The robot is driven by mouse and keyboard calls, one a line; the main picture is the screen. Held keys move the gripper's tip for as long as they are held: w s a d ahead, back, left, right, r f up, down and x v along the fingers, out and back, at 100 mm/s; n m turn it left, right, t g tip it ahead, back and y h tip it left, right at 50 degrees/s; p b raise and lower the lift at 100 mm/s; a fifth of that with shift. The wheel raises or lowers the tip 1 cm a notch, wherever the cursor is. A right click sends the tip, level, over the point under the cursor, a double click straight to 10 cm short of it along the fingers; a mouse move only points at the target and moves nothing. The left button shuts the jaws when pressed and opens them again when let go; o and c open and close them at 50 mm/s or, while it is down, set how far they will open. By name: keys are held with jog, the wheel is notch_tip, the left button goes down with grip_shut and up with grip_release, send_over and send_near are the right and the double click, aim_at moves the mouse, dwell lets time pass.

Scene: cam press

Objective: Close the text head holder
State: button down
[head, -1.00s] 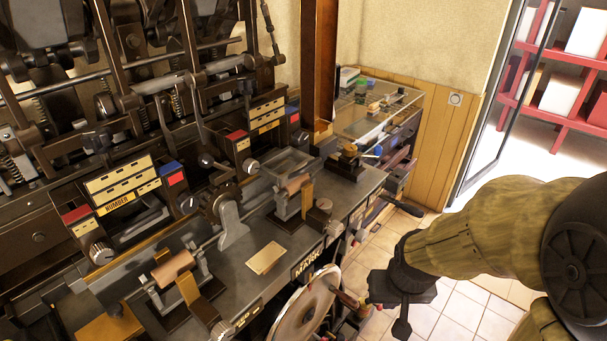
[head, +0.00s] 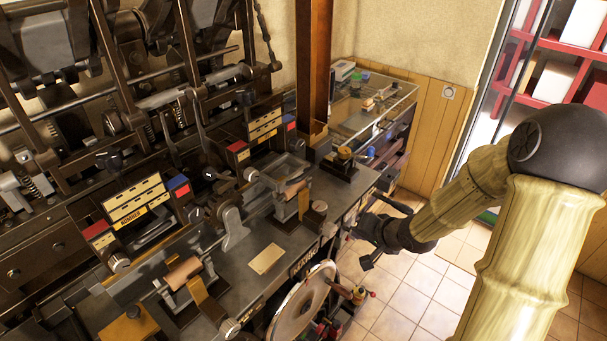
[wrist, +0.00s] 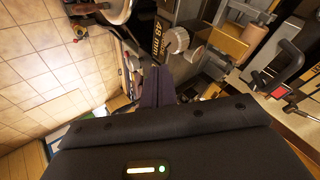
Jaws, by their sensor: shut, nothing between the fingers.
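The long press bed (head: 300,240) carries two similar units, each with a wooden-handled roller, one at front left (head: 183,270) and one farther back at right (head: 295,190). Behind them stand two cream-labelled heads, the nearer reading NUMBER (head: 132,203). I cannot tell which part is the text head holder. My gripper (head: 357,231) is beside the bed's front right edge, apart from the rollers. In the wrist view its dark fingers (wrist: 158,85) are together and empty, pointing at the press front near a 48 mm label (wrist: 160,38) and a ridged knob (wrist: 175,40).
A large wheel (head: 300,305) stands out from the press front. A brown post (head: 316,65) rises behind the bed. A glass-topped cabinet (head: 375,105) stands at the back. In the wrist view a black handle with a red piece (wrist: 276,92) is at right.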

aim_at(302, 195)
jog(key=w+a+r+m+t+y+p, duration=0.1)
jog(key=w+a+r+m+y+p, duration=0.1)
jog(key=r+y, duration=0.4)
notch_tip(302, 195, up, 2)
jog(key=shift+w+a+r+m+t+y+p, duration=0.15)
jog(key=shift+a+m+t+y+p, duration=0.3)
jog(key=shift+a, duration=0.7)
jog(key=shift+h, duration=0.25)
jog(key=p+x, duration=0.1)
jog(key=x, duration=0.3)
jog(key=p+x, duration=0.1)
jog(key=x, duration=0.4)
jog(key=r+p+x, duration=0.1)
jog(key=p+x, duration=0.1)
jog(key=x, duration=0.2)
jog(key=shift+w+a+f, duration=0.15)
jog(key=shift+w+a, duration=0.05)
jog(key=shift+a, duration=0.3)
